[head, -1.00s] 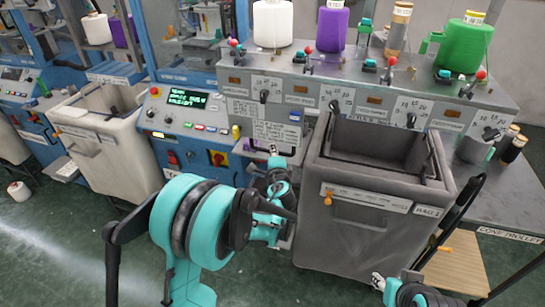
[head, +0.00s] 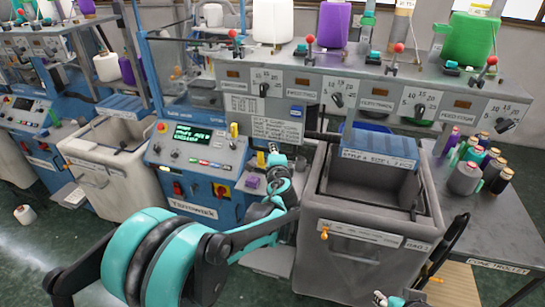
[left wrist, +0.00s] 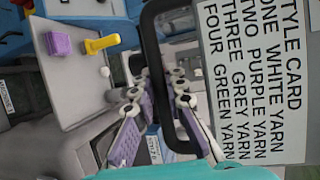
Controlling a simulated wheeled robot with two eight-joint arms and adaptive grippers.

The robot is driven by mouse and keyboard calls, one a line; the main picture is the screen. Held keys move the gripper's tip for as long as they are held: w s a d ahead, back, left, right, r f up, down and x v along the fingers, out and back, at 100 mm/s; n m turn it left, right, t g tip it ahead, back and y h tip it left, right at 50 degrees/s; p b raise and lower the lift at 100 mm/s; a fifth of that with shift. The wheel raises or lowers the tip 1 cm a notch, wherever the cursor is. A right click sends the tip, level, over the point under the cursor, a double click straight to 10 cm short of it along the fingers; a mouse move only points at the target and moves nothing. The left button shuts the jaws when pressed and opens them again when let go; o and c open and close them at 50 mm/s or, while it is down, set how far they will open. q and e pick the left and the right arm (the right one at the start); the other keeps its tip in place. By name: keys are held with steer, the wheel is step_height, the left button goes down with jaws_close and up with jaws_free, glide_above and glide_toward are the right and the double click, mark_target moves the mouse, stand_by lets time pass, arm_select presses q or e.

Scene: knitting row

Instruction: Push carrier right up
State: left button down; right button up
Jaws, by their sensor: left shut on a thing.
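My left gripper (head: 278,162) is at the right end of the blue control panel, in front of the machine. In the left wrist view its two purple-padded fingers (left wrist: 158,108) sit on either side of a black looped handle (left wrist: 152,50), shut on it. I take this handle to be part of the carrier, but the carrier's body cannot be made out. My right gripper (head: 381,299) barely shows at the bottom edge of the head view, and its jaws cannot be read.
A white style card (left wrist: 252,80) is close beside the handle. A purple block (left wrist: 59,43) and a yellow lever (left wrist: 101,44) are on a grey ledge. A grey fabric bin (head: 350,255) stands right of my left gripper. A cone trolley (head: 490,225) with several cones is farther right.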

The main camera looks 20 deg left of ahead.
mark_target(273, 134)
arm_select(q)
step_height(273, 134, up, 7)
steer(key=p, duration=0.3)
steer(key=shift+f, duration=0.15)
steer(key=shift+w, duration=0.1)
steer(key=c, duration=1.5)
jaws_free()
steer(key=shift+r, duration=0.2)
steer(key=shift+c, duration=0.2)
steer(key=shift+f, duration=0.1)
steer(key=shift+s+d, duration=0.15)
steer(key=shift+s, duration=0.3)
steer(key=v, duration=1.1)
